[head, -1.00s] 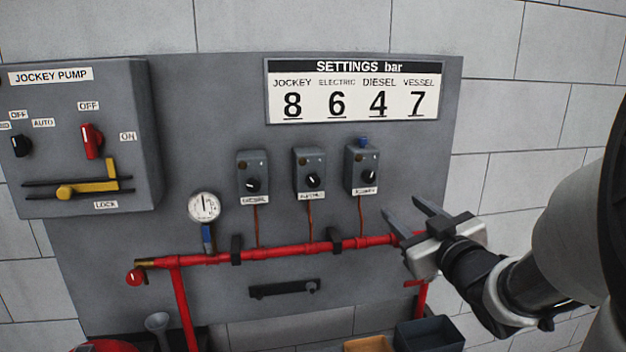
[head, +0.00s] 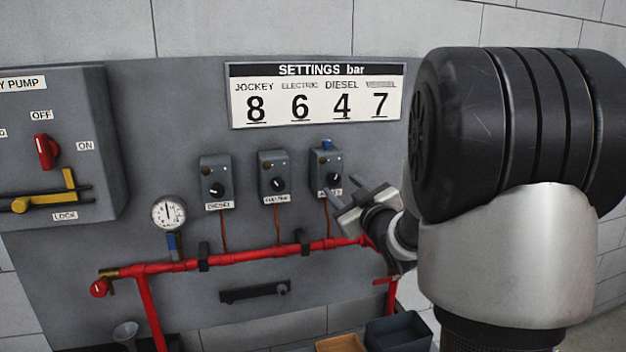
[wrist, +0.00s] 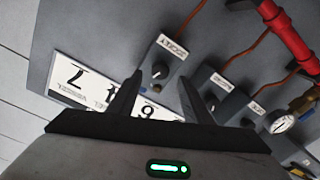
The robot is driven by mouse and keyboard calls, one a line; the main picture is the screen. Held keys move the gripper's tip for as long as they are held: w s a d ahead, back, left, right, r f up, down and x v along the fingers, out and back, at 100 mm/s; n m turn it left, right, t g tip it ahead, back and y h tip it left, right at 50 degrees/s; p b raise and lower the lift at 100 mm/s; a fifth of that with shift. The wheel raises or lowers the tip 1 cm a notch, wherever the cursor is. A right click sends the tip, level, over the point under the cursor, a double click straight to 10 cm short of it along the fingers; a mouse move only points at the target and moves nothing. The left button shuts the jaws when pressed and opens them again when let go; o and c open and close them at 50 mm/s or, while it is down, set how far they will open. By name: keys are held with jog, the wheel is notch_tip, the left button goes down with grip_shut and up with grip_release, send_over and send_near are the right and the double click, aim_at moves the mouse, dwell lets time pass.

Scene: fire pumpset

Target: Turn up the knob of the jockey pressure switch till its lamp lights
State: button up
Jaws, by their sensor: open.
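The jockey pressure switch (head: 326,163) is the rightmost of three small grey boxes on the panel, with a blue piece on top. Its round dark knob (head: 333,179) has a white pointer mark. Its small lamp (head: 321,158) looks dull brown, unlit. The jockey label is partly hidden by a finger in the head view, but reads clearly in the wrist view, beside the knob (wrist: 158,71). My gripper (head: 346,194) is open and empty, just below and right of this switch. In the wrist view the knob shows beyond and between the two fingers (wrist: 160,88), apart from them.
The electric (head: 273,175) and diesel (head: 215,180) switches stand to the left. A red pipe (head: 250,254) runs below, with a gauge (head: 169,213) at its left. A settings board (head: 317,97) hangs above, showing jockey 8. Trays (head: 398,334) sit low down.

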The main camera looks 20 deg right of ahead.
aim_at(335, 180)
jog(key=shift+w, duration=2.15)
jog(key=shift+c, duration=0.4)
jog(key=c, duration=1)
jog(key=shift+f+m+b, duration=0.2)
jog(key=shift+m+b, duration=0.1)
jog(key=shift+b, duration=0.05)
jog(key=shift+r, duration=0.2)
jog(key=o, duration=1.1)
jog(key=s, duration=0.5)
jog(key=s+b, duration=0.1)
jog(key=s, duration=0.5)
jog(key=s+b, duration=0.1)
jog(key=s, duration=0.5)
jog(key=shift+s+d, duration=0.25)
